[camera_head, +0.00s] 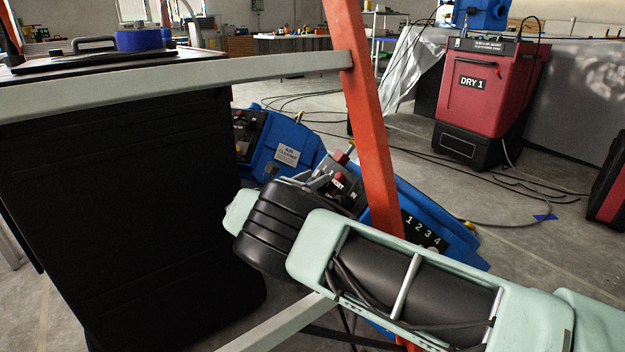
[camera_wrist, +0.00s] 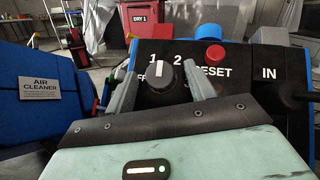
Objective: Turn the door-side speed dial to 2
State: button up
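In the wrist view a black round dial (camera_wrist: 159,76) with a white pointer line sits on a dark panel (camera_wrist: 231,52) of a blue-edged machine. The pointer stands nearly upright, close to the printed 1; the 2 is to its right. A partly covered word, apparently OFF, is at its left. My gripper (camera_wrist: 162,82) is open, with one grey finger on each side of the dial; I cannot tell whether they touch it. A red button (camera_wrist: 214,54) is right of the dial, above RESET. In the head view the blue machine (camera_head: 440,225) is partly hidden by my arm and the dial cannot be made out.
An orange post (camera_head: 365,120) and grey rails cross in front of the machine in the head view. A black case-like block (camera_head: 120,200) fills the left. A blue air cleaner (camera_head: 262,145) stands behind. A red DRY 1 unit (camera_head: 480,90) stands at the back right, with cables on the floor.

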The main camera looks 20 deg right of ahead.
jog(key=p+v, duration=0.2)
jog(key=v, duration=1)
jog(key=shift+p, duration=0.4)
